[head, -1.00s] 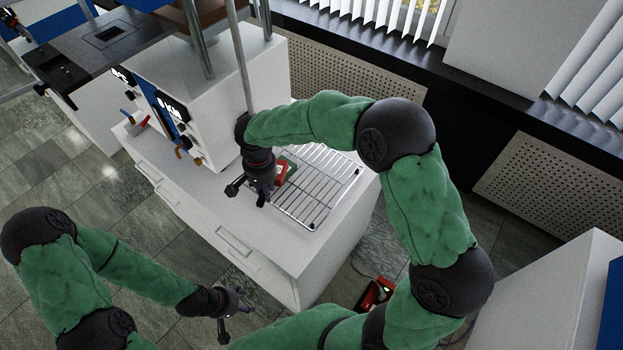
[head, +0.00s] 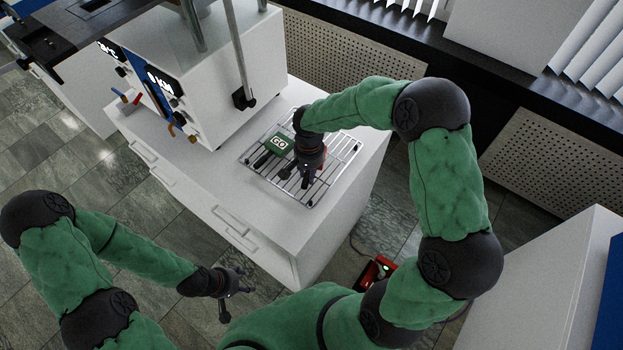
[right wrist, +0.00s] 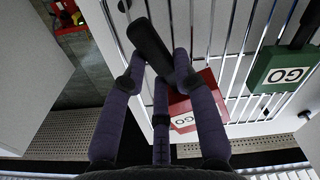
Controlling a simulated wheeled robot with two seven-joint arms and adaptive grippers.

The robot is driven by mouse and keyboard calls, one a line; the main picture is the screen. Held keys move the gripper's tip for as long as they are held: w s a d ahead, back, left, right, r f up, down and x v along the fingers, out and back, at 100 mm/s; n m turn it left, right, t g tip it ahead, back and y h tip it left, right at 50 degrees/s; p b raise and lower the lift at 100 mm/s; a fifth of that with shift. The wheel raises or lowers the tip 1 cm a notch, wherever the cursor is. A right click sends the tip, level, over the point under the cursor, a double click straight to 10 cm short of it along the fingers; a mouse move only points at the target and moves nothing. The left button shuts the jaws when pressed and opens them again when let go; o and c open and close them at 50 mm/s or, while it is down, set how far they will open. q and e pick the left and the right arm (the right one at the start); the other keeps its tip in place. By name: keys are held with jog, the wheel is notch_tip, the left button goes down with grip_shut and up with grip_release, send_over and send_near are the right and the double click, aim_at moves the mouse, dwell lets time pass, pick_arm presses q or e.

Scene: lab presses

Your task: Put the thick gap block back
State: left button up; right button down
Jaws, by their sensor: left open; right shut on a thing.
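A red block (right wrist: 190,105) with a black handle (right wrist: 152,48) is in my right gripper; the fingers (right wrist: 153,75) close on the handle in the right wrist view. In the head view my right gripper (head: 302,178) is over the right part of the wire rack (head: 341,170) and mostly hides the red block. I cannot tell whether the block touches the rack. A green block (head: 279,144) with a black handle lies on the rack to the left; it also shows in the right wrist view (right wrist: 283,75). My left gripper (head: 234,296) is open and empty, low before the cabinet.
The rack lies on a white cabinet (head: 225,185). A white press (head: 215,90) with steel columns stands behind and left of it. A red device (head: 376,270) is on the floor right of the cabinet. A windowsill runs behind.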

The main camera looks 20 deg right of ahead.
jog(key=shift+d+f, duration=0.25)
jog(key=shift+d+f+b, duration=0.1)
jog(key=shift+f+b, duration=0.5)
jog(key=shift+f, duration=1.05)
jog(key=c, duration=1)
grip_release()
jog(key=shift+f, duration=0.15)
jog(key=shift+o, duration=0.2)
jog(key=shift+r, duration=0.2)
notch_tip(320, 180, up, 12)
jog(key=p, duration=0.3)
jog(key=shift+s, duration=0.1)
